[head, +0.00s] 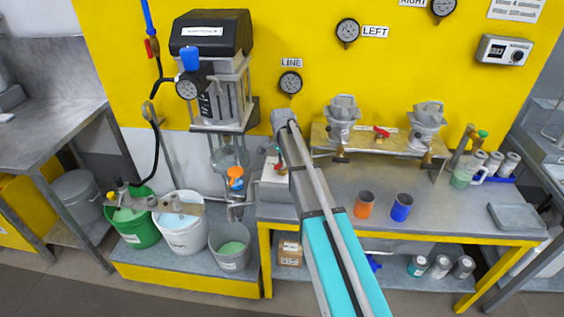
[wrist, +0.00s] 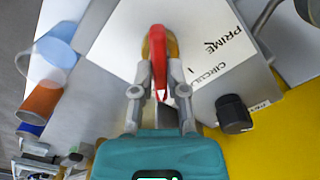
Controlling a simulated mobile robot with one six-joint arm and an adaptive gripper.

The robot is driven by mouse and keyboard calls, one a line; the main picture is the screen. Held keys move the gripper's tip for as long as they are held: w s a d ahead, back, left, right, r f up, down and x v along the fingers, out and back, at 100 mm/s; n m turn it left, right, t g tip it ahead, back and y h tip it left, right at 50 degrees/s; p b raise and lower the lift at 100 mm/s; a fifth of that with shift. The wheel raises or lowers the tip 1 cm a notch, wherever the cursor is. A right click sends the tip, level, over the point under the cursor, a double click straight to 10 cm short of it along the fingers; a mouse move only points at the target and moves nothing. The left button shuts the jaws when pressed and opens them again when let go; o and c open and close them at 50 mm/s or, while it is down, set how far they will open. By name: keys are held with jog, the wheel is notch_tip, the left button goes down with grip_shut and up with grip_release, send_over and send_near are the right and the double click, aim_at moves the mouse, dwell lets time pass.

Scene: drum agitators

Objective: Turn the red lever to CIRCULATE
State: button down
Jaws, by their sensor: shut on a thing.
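The red lever (wrist: 158,50) is on a pale box (wrist: 118,42) in the wrist view. The box face carries the words PRIME and, partly covered, CIRCULATE, both to the right of the lever. My gripper (wrist: 160,92) is shut on the red lever, one finger on each side of its near end. The lever runs nearly straight up the wrist picture; which label it points to I cannot tell.
A black knob (wrist: 233,113) sticks out beside the labels. An orange cup (head: 364,204) and a blue cup (head: 401,207) stand right of my arm. A brass-coloured stand (head: 362,145) with two grey pots is behind them. Buckets (head: 183,232) stand at the left.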

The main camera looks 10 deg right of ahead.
jog(key=shift+w+n, duration=0.1)
jog(key=shift+n, duration=0.2)
jog(key=n, duration=0.8)
dwell(0.4)
jog(key=c, duration=0.7)
grip_release()
jog(key=shift+o, duration=0.2)
